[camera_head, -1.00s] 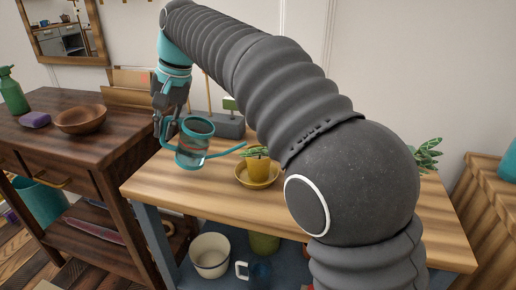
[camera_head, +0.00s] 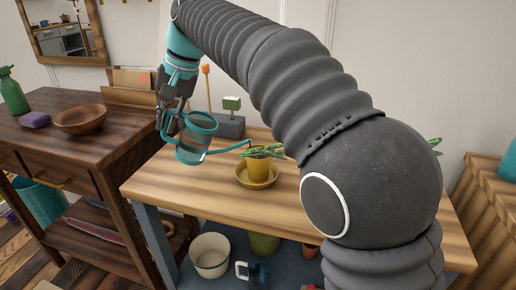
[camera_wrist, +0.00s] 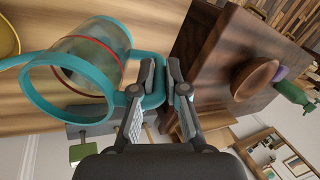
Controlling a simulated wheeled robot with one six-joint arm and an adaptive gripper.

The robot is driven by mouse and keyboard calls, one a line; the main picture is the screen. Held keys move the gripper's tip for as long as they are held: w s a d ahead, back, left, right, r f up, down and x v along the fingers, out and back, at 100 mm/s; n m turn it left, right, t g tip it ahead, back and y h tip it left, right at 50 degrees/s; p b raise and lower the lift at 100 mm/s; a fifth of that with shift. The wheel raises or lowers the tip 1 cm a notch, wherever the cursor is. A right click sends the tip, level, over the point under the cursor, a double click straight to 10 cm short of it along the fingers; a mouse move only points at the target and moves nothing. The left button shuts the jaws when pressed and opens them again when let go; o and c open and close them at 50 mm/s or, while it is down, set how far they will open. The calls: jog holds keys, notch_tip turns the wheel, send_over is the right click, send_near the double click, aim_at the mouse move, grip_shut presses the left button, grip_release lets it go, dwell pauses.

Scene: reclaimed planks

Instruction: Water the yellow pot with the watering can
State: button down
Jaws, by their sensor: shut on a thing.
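The watering can (camera_head: 196,138) has a clear body with teal rims, a teal handle and a long teal spout. My gripper (camera_head: 168,122) is shut on its handle, and the wrist view shows the fingers (camera_wrist: 165,95) around the teal handle. The can (camera_wrist: 88,68) is held above the table, tilted toward the right in the head view. Its spout tip is close to the plant in the yellow pot (camera_head: 259,169); I cannot tell whether they touch. The pot stands upright on a yellow saucer (camera_head: 244,182). No flowing water can be made out.
The pale wooden table (camera_head: 200,187) has free room in front of the pot. A grey block (camera_head: 230,127) with upright sticks stands behind the can. A dark wooden cabinet (camera_head: 60,145) at left holds a bowl (camera_head: 81,121) and a green bottle (camera_head: 13,95).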

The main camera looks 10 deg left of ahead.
jog(key=shift+d+r, duration=0.2)
jog(key=shift+r, duration=0.3)
jog(key=shift+h, duration=0.9)
jog(key=a+f, duration=0.1)
jog(key=f, duration=0.1)
jog(key=a+f, duration=0.1)
jog(key=shift+s+a+f, duration=0.1)
jog(key=shift+a+f, duration=0.3)
jog(key=shift+a+f+t+h, duration=0.3)
jog(key=shift+a+f+h, duration=0.7)
jog(key=shift+h, duration=0.5)
jog(key=shift+s, duration=0.15)
